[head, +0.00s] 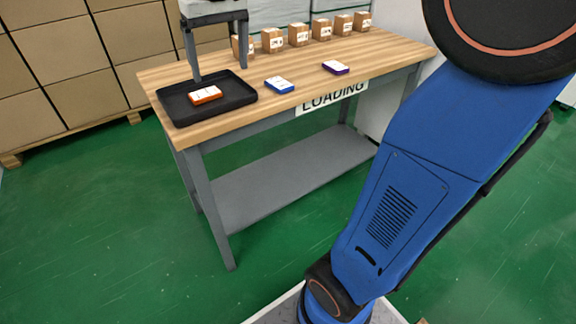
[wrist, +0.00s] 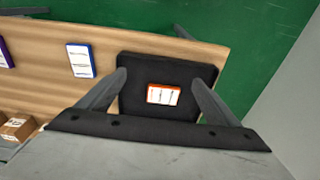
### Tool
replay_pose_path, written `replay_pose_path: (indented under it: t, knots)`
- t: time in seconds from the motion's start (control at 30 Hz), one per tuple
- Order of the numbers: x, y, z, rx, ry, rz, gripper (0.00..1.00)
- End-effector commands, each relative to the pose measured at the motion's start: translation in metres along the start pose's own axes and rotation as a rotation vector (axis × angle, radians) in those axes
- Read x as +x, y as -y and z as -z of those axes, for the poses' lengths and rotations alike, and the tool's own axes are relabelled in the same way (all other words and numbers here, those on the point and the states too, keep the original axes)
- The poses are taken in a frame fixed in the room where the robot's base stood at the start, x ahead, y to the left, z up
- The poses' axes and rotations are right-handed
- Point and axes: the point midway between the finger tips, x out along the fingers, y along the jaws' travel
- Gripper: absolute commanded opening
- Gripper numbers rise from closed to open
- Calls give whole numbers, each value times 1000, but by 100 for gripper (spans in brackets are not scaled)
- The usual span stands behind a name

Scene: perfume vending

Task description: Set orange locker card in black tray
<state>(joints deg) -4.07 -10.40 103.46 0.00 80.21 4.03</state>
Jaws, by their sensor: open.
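The orange locker card (head: 205,95), with a white top face, lies flat inside the black tray (head: 240,97) at the left end of the table. In the wrist view the card (wrist: 163,95) rests inside the tray (wrist: 132,66), apart from its rim. My gripper (head: 219,76) is above the tray in the head view, fingers pointing down. In the wrist view my gripper (wrist: 160,82) has its fingers spread wide, one on each side of the card, with nothing held between them.
A blue card (head: 280,85) and a purple card (head: 336,68) lie on the wooden table (head: 310,91) right of the tray. Several small cardboard boxes (head: 298,35) line the back edge. Large stacked cartons (head: 85,95) stand at the left. Open green floor lies in front.

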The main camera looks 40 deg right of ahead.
Motion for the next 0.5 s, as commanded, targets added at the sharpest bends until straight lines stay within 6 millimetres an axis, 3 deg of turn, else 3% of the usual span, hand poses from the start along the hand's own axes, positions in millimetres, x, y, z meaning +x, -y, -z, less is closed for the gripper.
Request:
replay_pose_path:
  t: [0.03, 0.27, 0.5]
  knots:
    - [3, -3, -18, 1, -17, 0, 85]
    - [29, -15, -90, 0, -96, 1, 85]
    - [69, -24, -162, -1, -178, -1, 85]
